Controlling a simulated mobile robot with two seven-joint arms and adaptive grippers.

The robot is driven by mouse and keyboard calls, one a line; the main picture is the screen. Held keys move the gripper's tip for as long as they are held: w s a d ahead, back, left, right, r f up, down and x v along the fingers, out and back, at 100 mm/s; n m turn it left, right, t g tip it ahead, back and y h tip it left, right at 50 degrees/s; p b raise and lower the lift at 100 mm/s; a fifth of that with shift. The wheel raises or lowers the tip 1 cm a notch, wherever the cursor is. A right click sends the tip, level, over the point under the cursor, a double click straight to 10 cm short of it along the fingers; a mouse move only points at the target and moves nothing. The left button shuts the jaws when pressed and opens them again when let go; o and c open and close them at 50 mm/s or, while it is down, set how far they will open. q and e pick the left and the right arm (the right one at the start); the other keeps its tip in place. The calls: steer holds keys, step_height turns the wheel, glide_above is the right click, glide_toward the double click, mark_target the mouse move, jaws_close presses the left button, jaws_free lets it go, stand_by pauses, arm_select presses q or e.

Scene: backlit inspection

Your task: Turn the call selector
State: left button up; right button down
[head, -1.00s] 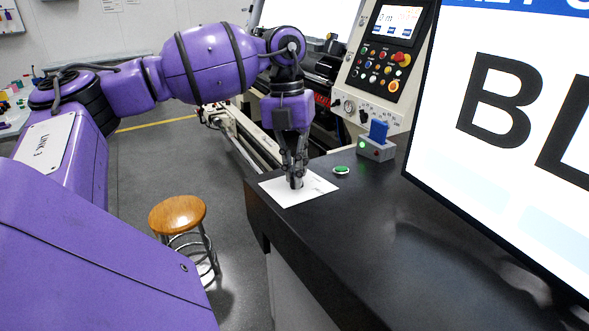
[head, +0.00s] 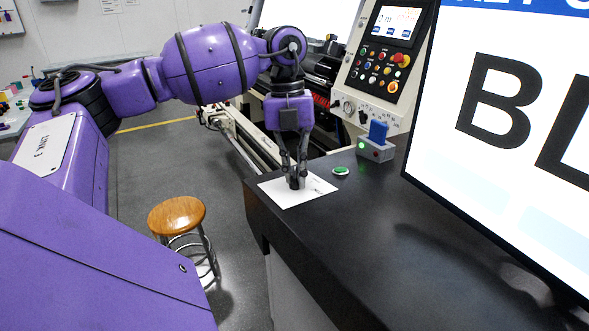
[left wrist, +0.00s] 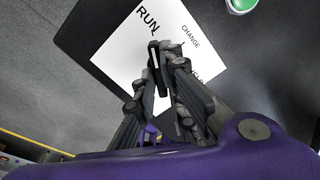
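The call selector (head: 295,184) is a small dark knob on a white card (head: 318,190) on the dark counter. In the left wrist view the card (left wrist: 118,58) reads RUN and CHANGE, with a third label partly covered. The knob (left wrist: 154,55) shows a white line on its top, towards the RUN side. My left gripper (head: 294,177) points down over the card. Its fingertips come together on the knob, one on each side; it also shows in the left wrist view (left wrist: 164,75). The fingers partly hide the knob. My right gripper is in neither view.
A green button (head: 341,170) sits just beyond the card. A grey box with a blue top (head: 376,148) and a green light stands behind it. A large screen (head: 500,120) rises at right. The front of the counter is clear. A wooden stool (head: 177,215) stands on the floor.

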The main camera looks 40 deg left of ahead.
arm_select(q)
steer(key=o, duration=0.3)
steer(key=r, duration=0.4)
steer(key=a+r, duration=0.1)
steer(key=r, duration=0.7)
steer(key=shift+w+a, duration=0.1)
steer(key=shift+a, duration=0.15)
steer(key=shift+f, duration=0.1)
